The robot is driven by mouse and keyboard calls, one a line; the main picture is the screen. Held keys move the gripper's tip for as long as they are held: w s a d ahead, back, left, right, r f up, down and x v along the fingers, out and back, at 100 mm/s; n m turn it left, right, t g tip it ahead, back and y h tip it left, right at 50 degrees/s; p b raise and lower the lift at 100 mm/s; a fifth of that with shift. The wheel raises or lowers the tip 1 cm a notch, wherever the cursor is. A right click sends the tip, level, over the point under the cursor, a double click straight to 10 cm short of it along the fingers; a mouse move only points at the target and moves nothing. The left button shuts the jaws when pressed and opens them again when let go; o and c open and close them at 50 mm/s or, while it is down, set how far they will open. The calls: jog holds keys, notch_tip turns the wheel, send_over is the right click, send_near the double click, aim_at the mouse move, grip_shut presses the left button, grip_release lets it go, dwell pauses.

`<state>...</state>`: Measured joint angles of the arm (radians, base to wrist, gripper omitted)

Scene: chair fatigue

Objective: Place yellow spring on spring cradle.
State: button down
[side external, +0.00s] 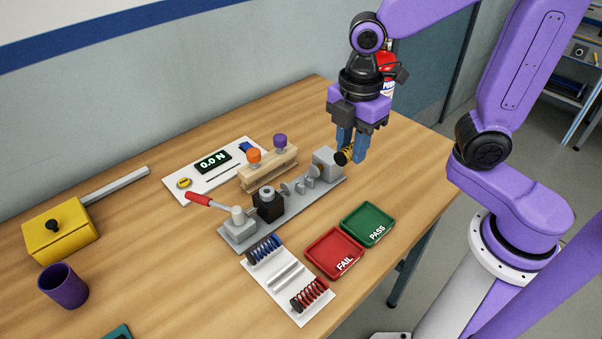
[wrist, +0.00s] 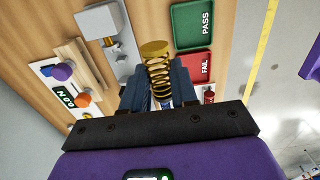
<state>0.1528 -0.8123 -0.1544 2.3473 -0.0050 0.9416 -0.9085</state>
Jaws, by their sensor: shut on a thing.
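The yellow spring (side external: 343,156) is held between the blue fingers of my gripper (side external: 351,154), above the table near the right end of the grey fixture. In the wrist view the coiled spring (wrist: 157,74) with its flat yellow end cap sits between the fingertips (wrist: 160,82). The grey fixture base (side external: 328,191) carries small upright grey supports (side external: 302,183), which look like the spring cradle, between a black block and a grey end block (side external: 327,162). The supports look empty. In the wrist view the spring and gripper partly hide the fixture.
A white rack (side external: 310,318) holds a blue spring (side external: 264,250) and a red spring (side external: 309,293), with a bare middle slot. Red FAIL (side external: 334,254) and green PASS (side external: 368,224) trays lie in front. A red-handled lever (side external: 208,201) and a wooden block (side external: 268,170) with knobs stand close by.

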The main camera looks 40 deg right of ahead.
jog(key=w+a+f, duration=0.1)
jog(key=w+f, duration=0.1)
jog(key=w, duration=0.1)
jog(key=w+a+f, duration=0.1)
jog(key=w+f, duration=0.2)
jog(key=w+a+f, duration=0.1)
jog(key=w+f, duration=0.2)
jog(key=shift+w+a, duration=0.1)
jog(key=shift+a, duration=0.1)
jog(key=shift+w+f, duration=0.2)
jog(key=shift+f, duration=1.5)
jog(key=shift+f, duration=0.15)
jog(key=c, duration=0.9)
grip_release()
